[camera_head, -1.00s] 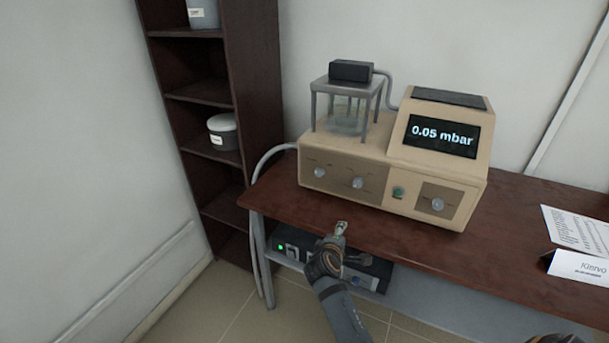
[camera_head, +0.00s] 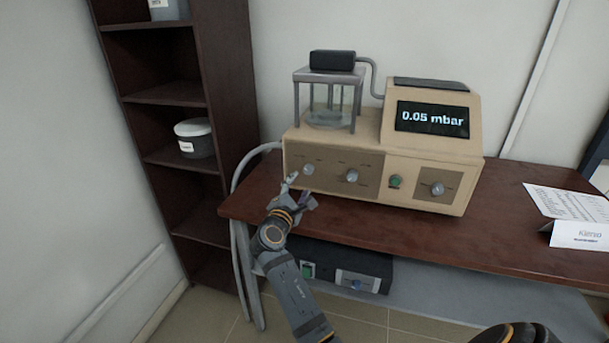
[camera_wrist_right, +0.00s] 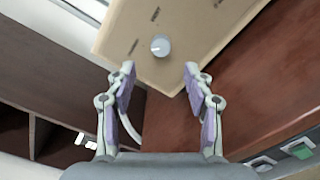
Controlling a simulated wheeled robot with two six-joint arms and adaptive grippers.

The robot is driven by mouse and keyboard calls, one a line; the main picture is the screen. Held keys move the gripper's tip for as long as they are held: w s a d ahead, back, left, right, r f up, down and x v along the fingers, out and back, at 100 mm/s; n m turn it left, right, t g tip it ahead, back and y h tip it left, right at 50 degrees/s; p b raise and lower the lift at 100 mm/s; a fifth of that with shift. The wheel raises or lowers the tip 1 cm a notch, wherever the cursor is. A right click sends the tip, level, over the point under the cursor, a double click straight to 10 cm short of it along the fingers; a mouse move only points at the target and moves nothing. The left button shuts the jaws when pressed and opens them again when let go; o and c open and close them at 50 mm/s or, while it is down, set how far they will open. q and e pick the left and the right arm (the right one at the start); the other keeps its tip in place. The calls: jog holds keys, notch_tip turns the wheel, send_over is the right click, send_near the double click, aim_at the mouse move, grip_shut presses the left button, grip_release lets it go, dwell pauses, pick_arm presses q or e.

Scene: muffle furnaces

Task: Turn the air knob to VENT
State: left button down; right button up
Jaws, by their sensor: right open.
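A beige vacuum device (camera_head: 400,205) stands on the brown table, with a screen (camera_head: 432,119) reading 0.05 mbar. Its front has three grey knobs: a left one (camera_head: 308,169), a middle one (camera_head: 351,175) and a right one (camera_head: 437,188). Their labels are too small to read. My right gripper (camera_head: 302,191) is open and empty just in front of the left knob. In the right wrist view, a round knob (camera_wrist_right: 160,47) lies ahead of the gap between the open fingertips (camera_wrist_right: 160,72), apart from them. My left gripper is not in view.
A green button (camera_head: 395,181) sits between the middle and right knobs. A glass chamber (camera_head: 328,100) stands on the device. A black box (camera_head: 340,265) is under the table (camera_head: 500,235). A dark shelf (camera_head: 185,95) stands at left; papers (camera_head: 565,202) lie at right.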

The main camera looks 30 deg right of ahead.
aim_at(307, 172)
jog(key=x, duration=0.8)
jog(key=shift+w+d+f, duration=0.1)
jog(key=shift+w+d, duration=0.1)
jog(key=shift+d, duration=0.15)
grip_shut()
